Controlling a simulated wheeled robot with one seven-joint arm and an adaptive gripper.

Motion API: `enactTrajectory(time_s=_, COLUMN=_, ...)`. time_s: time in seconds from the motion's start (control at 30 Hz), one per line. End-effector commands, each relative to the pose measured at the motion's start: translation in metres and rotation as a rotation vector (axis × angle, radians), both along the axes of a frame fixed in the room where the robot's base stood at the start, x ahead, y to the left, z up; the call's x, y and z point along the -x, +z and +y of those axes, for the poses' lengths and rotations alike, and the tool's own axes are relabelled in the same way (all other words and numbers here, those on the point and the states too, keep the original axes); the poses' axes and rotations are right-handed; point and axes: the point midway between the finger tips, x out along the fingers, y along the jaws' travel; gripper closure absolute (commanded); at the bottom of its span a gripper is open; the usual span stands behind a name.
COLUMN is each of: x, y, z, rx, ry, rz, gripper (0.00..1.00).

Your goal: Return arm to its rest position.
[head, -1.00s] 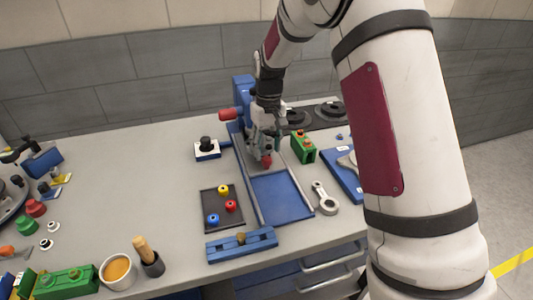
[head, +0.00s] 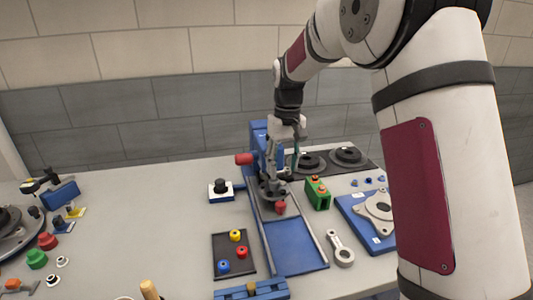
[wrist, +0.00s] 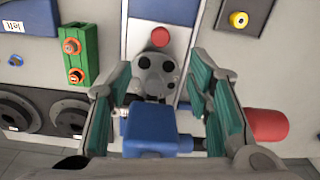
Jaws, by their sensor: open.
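My gripper (head: 281,165) is open at the blue fixture with the red-ended handle (head: 244,159) on the bench. Its fingers point down, and the arm comes in from the right. In the wrist view my gripper (wrist: 160,85) has its teal-padded fingers wide apart. The fixture's blue block (wrist: 155,128) and a grey round part (wrist: 155,72) with dark holes show between them. Nothing is held. In the head view the grey part (head: 270,188) sits on the fixture's rail, with a red knob in front. I cannot tell whether the fingers touch the fixture.
A green block (head: 318,195) and a blue plate (head: 356,222) with a grey flange stand to the right. Dark discs (head: 347,156) lie behind. A dark tray (head: 221,266) with coloured pieces is in front. The tiled wall is behind; the air above the bench is open.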

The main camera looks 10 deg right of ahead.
Motion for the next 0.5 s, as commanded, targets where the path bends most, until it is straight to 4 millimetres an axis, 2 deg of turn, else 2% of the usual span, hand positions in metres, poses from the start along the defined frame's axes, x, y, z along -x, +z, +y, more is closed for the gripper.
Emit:
enactTrajectory(time_s=0.17, x=0.031, y=0.036, z=0.0, rx=0.003, ry=-0.015, rz=-0.045, gripper=0.54)
enactTrajectory(time_s=0.3, x=0.075, y=0.071, z=0.0, rx=0.006, ry=-0.036, rz=-0.094, gripper=0.54)
enactTrajectory(time_s=0.5, x=0.143, y=0.103, z=0.0, rx=0.009, ry=-0.066, rz=-0.165, gripper=0.54)
